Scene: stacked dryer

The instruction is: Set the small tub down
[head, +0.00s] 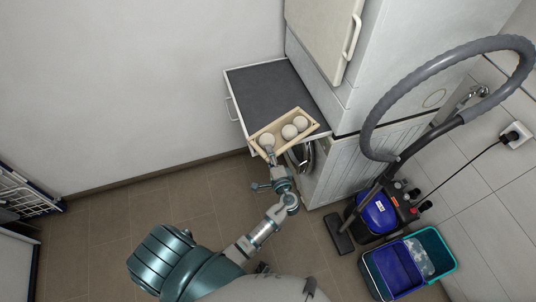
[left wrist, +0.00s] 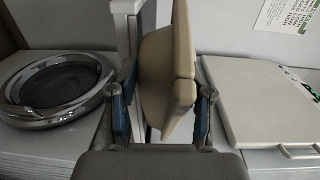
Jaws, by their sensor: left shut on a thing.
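The small tub (head: 260,131) is a tan, open box with several pale round balls (head: 289,131) in it. In the head view it is over the front edge of the dark pull-out shelf (head: 272,92). I cannot tell whether it touches the shelf. My left gripper (head: 270,155) is at the tub's near wall. In the left wrist view the gripper (left wrist: 162,105) has its two blue-padded fingers on either side of the tan tub (left wrist: 168,65), shut on it. The tub's far side is hidden there. My right gripper is not in view.
A round chrome door (left wrist: 58,88) shows in the left wrist view. The shelf's back part is clear.

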